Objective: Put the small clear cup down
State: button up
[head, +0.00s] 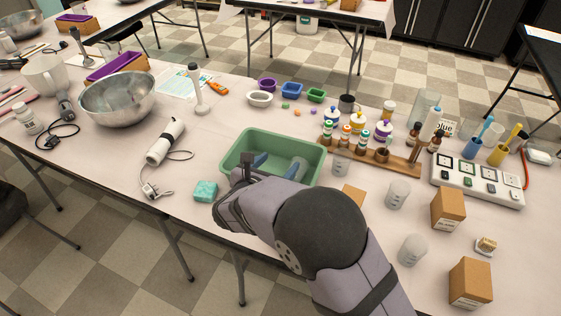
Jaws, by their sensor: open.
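My gripper (268,167) is open at the green tub (312,150), with its blue-tipped fingers reaching down inside the tub's walls. A small translucent grey cup (299,168) appears to lie tilted inside the tub, by the fingers. My arm hides its lower part, so I cannot tell whether a finger touches it. Similar clear cups stand upright on the table: one (341,163) just right of the tub, a larger one (397,195) further right, and another (411,250) near the front.
A wooden rack (402,166) with dropper bottles stands behind and right of the tub. Cardboard boxes (448,208) stand at the right. A teal sponge (205,191) lies left of my gripper. A hand blender (167,141) and steel bowl (117,98) are further left. Table between blender and tub is clear.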

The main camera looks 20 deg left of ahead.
jog(key=v, duration=0.9)
jog(key=shift+s+b, duration=0.3)
jog(key=shift+s, duration=0.05)
jog(key=shift+r, duration=0.1)
